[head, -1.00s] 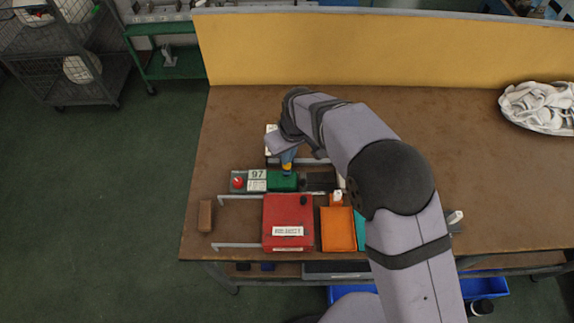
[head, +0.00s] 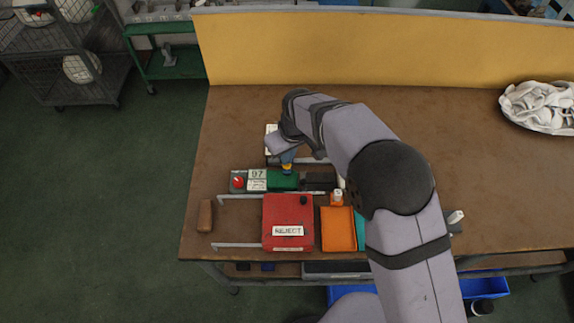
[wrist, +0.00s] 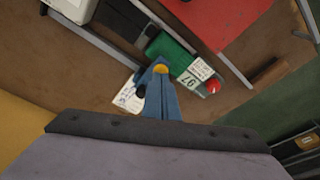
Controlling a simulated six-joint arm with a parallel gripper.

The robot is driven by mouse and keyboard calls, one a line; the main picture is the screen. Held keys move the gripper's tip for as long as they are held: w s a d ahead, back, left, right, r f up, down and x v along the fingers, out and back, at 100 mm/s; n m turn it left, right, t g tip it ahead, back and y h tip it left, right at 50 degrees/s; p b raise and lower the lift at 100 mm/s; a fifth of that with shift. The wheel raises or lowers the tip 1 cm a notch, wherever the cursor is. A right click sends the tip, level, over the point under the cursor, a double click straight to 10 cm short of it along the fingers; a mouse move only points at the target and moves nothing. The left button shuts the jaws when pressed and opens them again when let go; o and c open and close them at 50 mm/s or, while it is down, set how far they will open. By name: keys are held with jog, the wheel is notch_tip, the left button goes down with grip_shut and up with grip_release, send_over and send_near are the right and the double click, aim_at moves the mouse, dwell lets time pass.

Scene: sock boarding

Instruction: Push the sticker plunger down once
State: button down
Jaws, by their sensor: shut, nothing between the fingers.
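A green block (head: 284,181) lies in a row of items on the table, and it also shows in the wrist view (wrist: 172,53). My gripper (head: 287,165) points down over its back edge, with blue fingers closed together and nothing held. A round yellow piece (wrist: 160,69) sits at the fingertips in the wrist view. I cannot tell whether it is the sticker plunger's top or part of the fingers, nor whether there is contact. A small dark round part (wrist: 140,93) shows beside the fingers. The fingers hide part of the green block's back edge.
Left of the green block are a "97" card (head: 257,174) and a red button (head: 238,182). A red box (head: 288,215) with a dark knob and an orange pad (head: 338,229) lie in front. A brown block (head: 205,216) lies at the left. The table's right side is mostly clear.

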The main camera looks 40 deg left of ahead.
jog(key=shift+f+b, duration=0.4)
jog(key=shift+f, duration=0.25)
dwell(0.5)
jog(key=shift+r+p, duration=2.4)
jog(key=shift+r, duration=1.15)
jog(key=w+d+r+m, duration=0.2)
jog(key=w+d, duration=0.2)
jog(key=d, duration=0.5)
jog(key=w+d+r+m+h, duration=0.1)
jog(key=w+d+r+m, duration=0.15)
jog(key=d, duration=0.55)
jog(key=w+d+r+m, duration=0.15)
jog(key=w+d, duration=0.25)
jog(key=d, duration=0.5)
jog(key=s+d+m, duration=0.4)
jog(key=s+d, duration=0.2)
jog(key=d, duration=0.6)
jog(key=s+d+m+h, duration=0.1)
jog(key=s+d+m, duration=0.4)
jog(key=d, duration=0.8)
jog(key=shift+s+f+g, duration=0.15)
jog(key=shift+s+g, duration=0.15)
jog(key=shift+s, duration=0.75)
